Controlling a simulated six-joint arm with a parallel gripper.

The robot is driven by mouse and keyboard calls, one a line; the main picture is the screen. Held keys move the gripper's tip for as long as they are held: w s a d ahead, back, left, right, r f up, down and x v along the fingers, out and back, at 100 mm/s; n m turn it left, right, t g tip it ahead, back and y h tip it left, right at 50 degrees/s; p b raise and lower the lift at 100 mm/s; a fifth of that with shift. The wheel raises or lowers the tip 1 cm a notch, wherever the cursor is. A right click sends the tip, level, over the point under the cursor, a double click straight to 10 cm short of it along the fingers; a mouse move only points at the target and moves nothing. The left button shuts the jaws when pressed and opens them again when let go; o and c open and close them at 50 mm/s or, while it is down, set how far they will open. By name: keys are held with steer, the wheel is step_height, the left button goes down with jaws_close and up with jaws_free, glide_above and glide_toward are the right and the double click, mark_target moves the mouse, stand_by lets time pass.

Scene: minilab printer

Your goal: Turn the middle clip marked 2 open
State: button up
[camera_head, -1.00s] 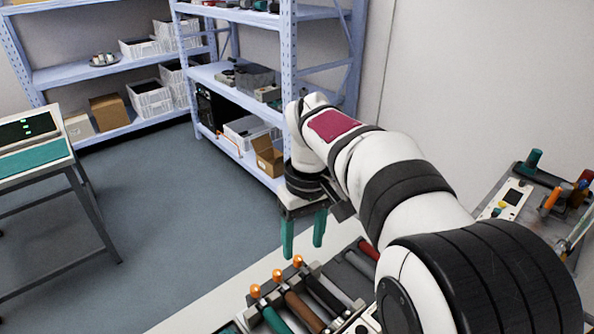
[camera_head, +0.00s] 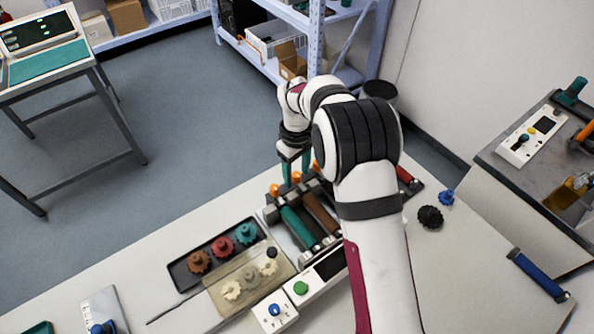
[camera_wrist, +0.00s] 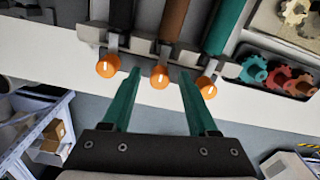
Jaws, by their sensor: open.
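Three orange clip knobs sit in a row at the roller ends of the printer unit. The middle clip (camera_wrist: 160,77) has a white line running up and down on its face; in the head view (camera_head: 296,177) it is small and its number cannot be read. The other two clips are the left one (camera_wrist: 108,65) and the right one (camera_wrist: 206,87) in the wrist view. My gripper (camera_wrist: 160,74) is open and empty, its green fingers on either side of the middle clip in that view. Contact cannot be told. In the head view my gripper (camera_head: 297,180) is by the clip row.
Green (camera_head: 298,227) and brown (camera_head: 320,214) rollers lie behind the clips.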

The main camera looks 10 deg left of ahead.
steer(key=shift+f, duration=0.1)
jaws_close()
steer(key=shift+m, duration=0.3)
steer(key=m, duration=1.3)
steer(key=shift+a, duration=0.1)
steer(key=m, duration=0.4)
stand_by(0.3)
steer(key=shift+m, duration=0.3)
